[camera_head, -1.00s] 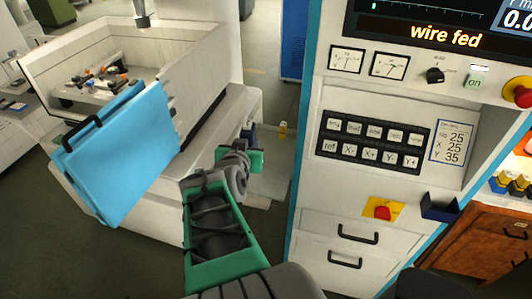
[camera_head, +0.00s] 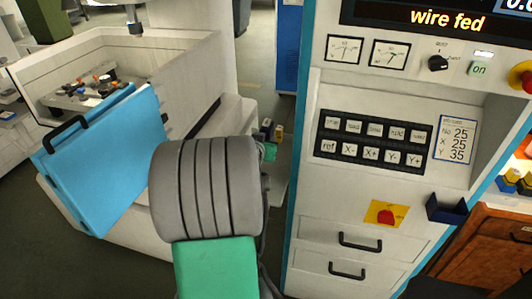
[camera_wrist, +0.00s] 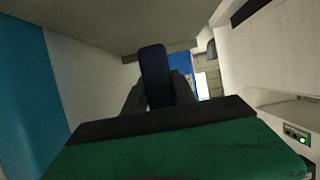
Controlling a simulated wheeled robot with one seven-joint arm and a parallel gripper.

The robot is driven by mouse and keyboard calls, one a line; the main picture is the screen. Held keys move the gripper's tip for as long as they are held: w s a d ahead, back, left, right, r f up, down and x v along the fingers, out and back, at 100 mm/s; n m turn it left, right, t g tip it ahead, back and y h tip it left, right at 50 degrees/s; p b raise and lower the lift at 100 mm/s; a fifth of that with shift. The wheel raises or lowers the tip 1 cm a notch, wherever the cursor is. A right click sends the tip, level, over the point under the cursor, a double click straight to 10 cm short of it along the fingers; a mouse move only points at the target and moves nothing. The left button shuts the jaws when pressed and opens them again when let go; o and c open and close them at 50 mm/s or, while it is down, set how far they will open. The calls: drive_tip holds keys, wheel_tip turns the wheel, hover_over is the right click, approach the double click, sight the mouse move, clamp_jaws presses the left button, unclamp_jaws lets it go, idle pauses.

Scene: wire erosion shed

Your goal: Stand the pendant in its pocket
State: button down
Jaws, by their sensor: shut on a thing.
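The pendant (camera_wrist: 155,72), a dark blue bar with a rounded end, stands up between the two grey fingers of my gripper (camera_wrist: 157,96) in the wrist view. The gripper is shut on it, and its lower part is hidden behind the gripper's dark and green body. In the head view my arm hides the pendant and most of the gripper; a small green part shows just right of the arm. A dark blue open-topped holder (camera_head: 447,211), which looks like the pocket, is fixed on the right of the white console, well right of my arm. Its inside looks empty.
The white console (camera_head: 330,215) with buttons and drawers stands right of my arm. A red knob on a yellow plate (camera_head: 386,213) is left of the holder. The machine tank with its blue door (camera_head: 105,160) stands left. A wooden cabinet (camera_head: 490,245) is far right.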

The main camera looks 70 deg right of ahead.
drive_tip(key=shift+f+b, duration=0.65)
drive_tip(key=shift+f, duration=0.95)
drive_tip(key=c, duration=1)
unclamp_jaws()
